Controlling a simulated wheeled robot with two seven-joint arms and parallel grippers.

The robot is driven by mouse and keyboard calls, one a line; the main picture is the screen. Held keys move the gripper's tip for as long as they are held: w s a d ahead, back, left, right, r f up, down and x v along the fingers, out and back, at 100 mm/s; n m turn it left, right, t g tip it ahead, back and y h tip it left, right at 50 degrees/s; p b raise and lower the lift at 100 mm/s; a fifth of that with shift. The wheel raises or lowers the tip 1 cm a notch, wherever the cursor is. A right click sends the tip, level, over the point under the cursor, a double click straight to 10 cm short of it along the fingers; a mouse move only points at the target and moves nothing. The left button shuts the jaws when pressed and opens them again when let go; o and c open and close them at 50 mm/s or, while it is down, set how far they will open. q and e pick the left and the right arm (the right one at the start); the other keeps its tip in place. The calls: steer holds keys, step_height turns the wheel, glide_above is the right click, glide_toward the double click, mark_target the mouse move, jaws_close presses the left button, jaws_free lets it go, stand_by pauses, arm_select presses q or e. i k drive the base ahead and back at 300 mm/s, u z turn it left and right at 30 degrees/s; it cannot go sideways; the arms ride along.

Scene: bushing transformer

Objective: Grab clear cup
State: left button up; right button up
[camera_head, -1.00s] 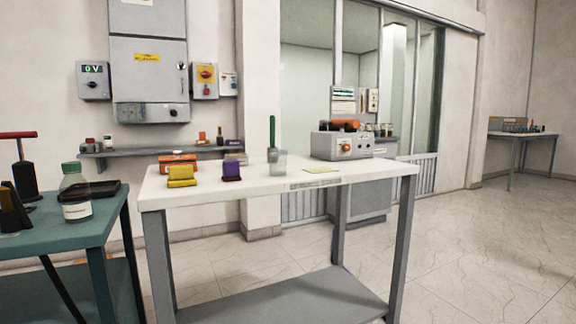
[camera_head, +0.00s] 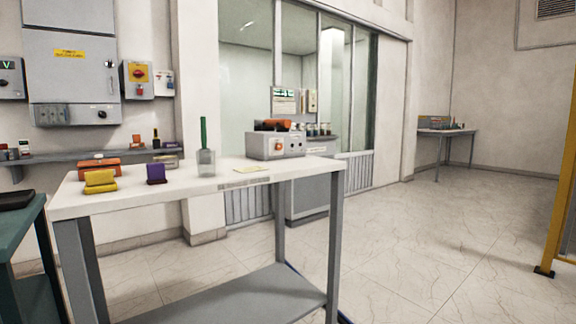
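A clear cup (camera_head: 206,163) stands upright on the white-topped table (camera_head: 205,183), near the middle of its top. A green-handled tool (camera_head: 204,132) rises from the cup; whether it is inside or just behind it is hard to tell. Neither of my grippers is in view.
Left of the cup sit a purple block (camera_head: 156,174), yellow blocks (camera_head: 100,181) and an orange case (camera_head: 99,168). A teal table (camera_head: 18,236) is at the left edge.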

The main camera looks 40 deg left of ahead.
mark_target(206, 160)
steer(key=z, duration=0.15)
steer(key=i, duration=1.2)
steer(key=u, duration=1.5)
